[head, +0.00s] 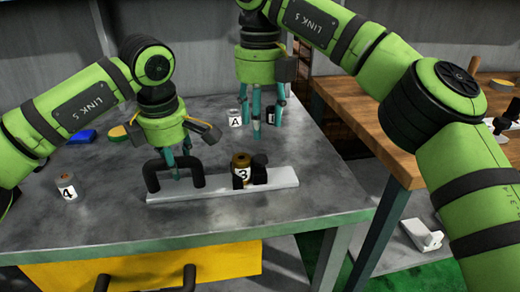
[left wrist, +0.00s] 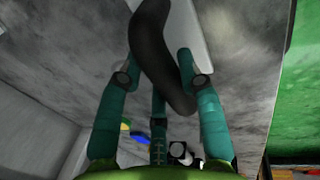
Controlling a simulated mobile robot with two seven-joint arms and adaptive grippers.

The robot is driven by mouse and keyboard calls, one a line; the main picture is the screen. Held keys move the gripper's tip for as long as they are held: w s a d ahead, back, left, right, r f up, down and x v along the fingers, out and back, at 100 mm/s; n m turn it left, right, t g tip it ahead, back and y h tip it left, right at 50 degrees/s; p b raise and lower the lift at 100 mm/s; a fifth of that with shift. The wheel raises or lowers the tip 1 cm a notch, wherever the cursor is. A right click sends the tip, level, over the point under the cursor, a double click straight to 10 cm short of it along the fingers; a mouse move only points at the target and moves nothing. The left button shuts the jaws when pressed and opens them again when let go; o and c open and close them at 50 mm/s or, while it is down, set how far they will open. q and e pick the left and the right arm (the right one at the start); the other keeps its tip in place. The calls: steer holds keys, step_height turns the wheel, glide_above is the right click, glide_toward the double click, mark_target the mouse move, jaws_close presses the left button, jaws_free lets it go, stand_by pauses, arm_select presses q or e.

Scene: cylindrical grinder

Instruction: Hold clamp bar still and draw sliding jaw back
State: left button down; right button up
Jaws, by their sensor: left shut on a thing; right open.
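The clamp bar (head: 220,198) is a long pale bar lying on the grey table, with a black arched handle (head: 151,178) at its left end. My left gripper (head: 177,168) is shut on this handle; in the left wrist view the dark handle (left wrist: 162,55) passes between the teal fingers. Near the bar's right part, a brass-topped cylinder marked 3 (head: 241,173) stands between dark jaw parts. The black jaw with a round knob (head: 259,169) is against its right side, probably the sliding jaw. My right gripper (head: 266,118) is open and empty, above the table behind the bar.
A cylinder marked 4 (head: 67,187) stands at the left. A cylinder marked A (head: 235,117) and a dark one beside it stand behind, near my right gripper. A blue block (head: 82,136) lies at the back left. A wooden bench (head: 350,105) stands to the right. The front right tabletop is clear.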

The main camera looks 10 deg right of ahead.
mark_target(260, 158)
step_height(260, 158, down, 8)
steer(key=shift+r, duration=0.25)
